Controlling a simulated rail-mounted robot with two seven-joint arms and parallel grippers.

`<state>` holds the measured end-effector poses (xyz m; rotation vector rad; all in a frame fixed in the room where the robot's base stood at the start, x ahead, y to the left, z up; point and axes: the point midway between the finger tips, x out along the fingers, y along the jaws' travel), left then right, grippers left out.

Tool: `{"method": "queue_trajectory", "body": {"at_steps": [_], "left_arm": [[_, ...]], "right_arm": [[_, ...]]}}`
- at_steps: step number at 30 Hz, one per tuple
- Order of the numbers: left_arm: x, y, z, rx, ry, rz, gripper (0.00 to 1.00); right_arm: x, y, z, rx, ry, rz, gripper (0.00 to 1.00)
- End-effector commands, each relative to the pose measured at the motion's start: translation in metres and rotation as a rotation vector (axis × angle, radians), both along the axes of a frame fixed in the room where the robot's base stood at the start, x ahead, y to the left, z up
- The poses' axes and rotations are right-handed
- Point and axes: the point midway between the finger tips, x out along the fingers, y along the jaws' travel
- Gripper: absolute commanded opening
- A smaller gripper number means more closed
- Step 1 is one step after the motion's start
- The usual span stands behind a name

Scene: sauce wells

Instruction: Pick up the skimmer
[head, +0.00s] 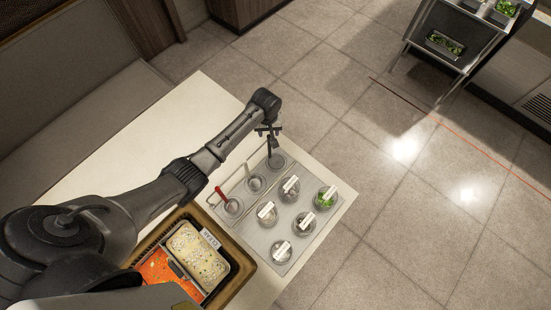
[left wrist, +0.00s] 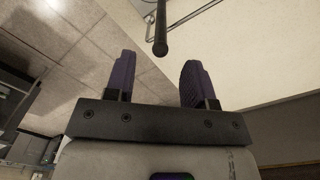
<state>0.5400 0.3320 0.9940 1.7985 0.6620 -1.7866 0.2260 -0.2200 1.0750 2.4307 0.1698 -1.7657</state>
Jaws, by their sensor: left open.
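Several sauce wells sit in a grey panel (head: 250,215) on the counter, with handled tools standing in the back row. One tool has a red handle (head: 222,195), one a pale handle (head: 247,171), and one a dark handle (head: 269,147). I cannot tell from their hidden heads which is the skimmer. My left gripper (head: 268,129) is open, above the dark-handled tool at the panel's far end. In the left wrist view, my open purple-padded fingers (left wrist: 158,60) have a dark handle's end (left wrist: 160,47) between their tips, apparently touching neither finger. My right gripper is not in view.
Labelled containers (head: 267,212) fill the other wells, one with green contents (head: 325,197). A brown tray (head: 243,278) with orange and pale food pans stands beside the panel. The cream counter (head: 120,150) is clear behind my arm. A metal cart (head: 450,45) stands far off.

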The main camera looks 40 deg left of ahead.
Motion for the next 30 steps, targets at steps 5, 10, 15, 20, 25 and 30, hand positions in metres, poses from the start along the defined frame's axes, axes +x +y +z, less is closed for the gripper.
{"method": "queue_trajectory", "body": {"at_steps": [5,10,15,20,25,30], "left_arm": [[0.0,0.0,-0.016,0.001,0.001,0.0,0.5],[0.001,0.0,-0.023,0.001,-0.001,-0.001,0.5],[0.001,0.001,-0.044,0.001,0.002,0.0,0.5],[0.002,0.001,-0.063,0.001,0.001,-0.001,0.5],[0.002,0.0,-0.071,0.001,-0.002,-0.002,0.5],[0.002,0.0,-0.071,0.001,-0.002,-0.002,0.5]], "right_arm": [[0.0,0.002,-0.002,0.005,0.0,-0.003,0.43],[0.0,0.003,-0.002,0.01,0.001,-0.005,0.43],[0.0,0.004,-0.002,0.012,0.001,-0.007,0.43],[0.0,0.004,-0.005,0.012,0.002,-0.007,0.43],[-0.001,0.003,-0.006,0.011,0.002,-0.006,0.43],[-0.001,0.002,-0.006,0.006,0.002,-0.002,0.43]]}}
